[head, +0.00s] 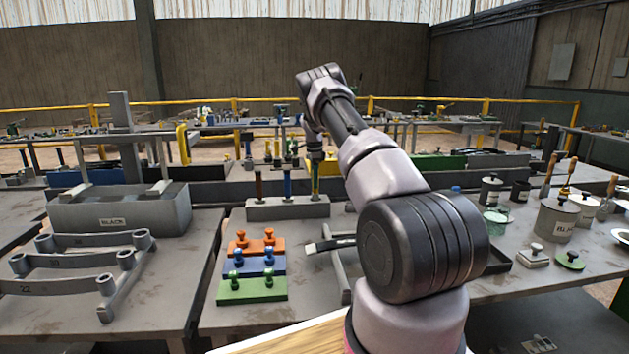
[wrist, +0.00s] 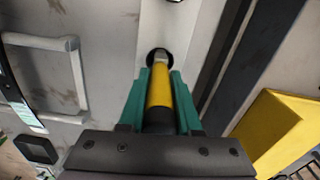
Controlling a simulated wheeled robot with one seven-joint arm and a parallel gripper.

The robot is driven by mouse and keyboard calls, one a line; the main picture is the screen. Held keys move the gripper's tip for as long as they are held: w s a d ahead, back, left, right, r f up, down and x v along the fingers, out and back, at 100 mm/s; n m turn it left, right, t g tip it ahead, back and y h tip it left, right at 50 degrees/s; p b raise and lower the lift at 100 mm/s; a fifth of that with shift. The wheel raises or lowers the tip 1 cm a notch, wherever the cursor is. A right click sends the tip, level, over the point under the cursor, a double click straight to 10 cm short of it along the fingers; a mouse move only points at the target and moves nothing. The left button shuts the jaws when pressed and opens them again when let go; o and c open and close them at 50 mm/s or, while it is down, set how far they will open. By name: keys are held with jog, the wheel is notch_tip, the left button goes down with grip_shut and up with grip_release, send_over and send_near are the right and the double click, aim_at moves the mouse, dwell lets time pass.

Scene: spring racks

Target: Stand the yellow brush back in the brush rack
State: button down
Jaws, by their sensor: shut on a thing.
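My gripper (head: 316,160) is shut on the yellow brush (head: 315,184), with green fingers on both sides of its handle. In the wrist view the yellow brush (wrist: 159,88) points away from the gripper (wrist: 160,80). Its silvery end is at a dark round hole (wrist: 159,55) in the pale rack. In the head view the brush is upright at the right end of the grey brush rack (head: 288,210). How deep it sits in the hole is unclear. A red-brown brush (head: 259,186) and a blue brush (head: 287,184) stand in the rack to its left.
Orange, blue and green blocks with knobs (head: 252,288) lie in front of the rack. A grey bin (head: 120,210) stands left, across a gap between tables. A flat black-and-white tool (head: 330,244) lies right of the blocks. Pots and jars (head: 555,220) stand on the right.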

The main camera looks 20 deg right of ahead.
jog(key=shift+f, duration=0.75)
jog(key=shift+c, duration=0.2)
grip_release()
jog(key=shift+r, duration=3.55)
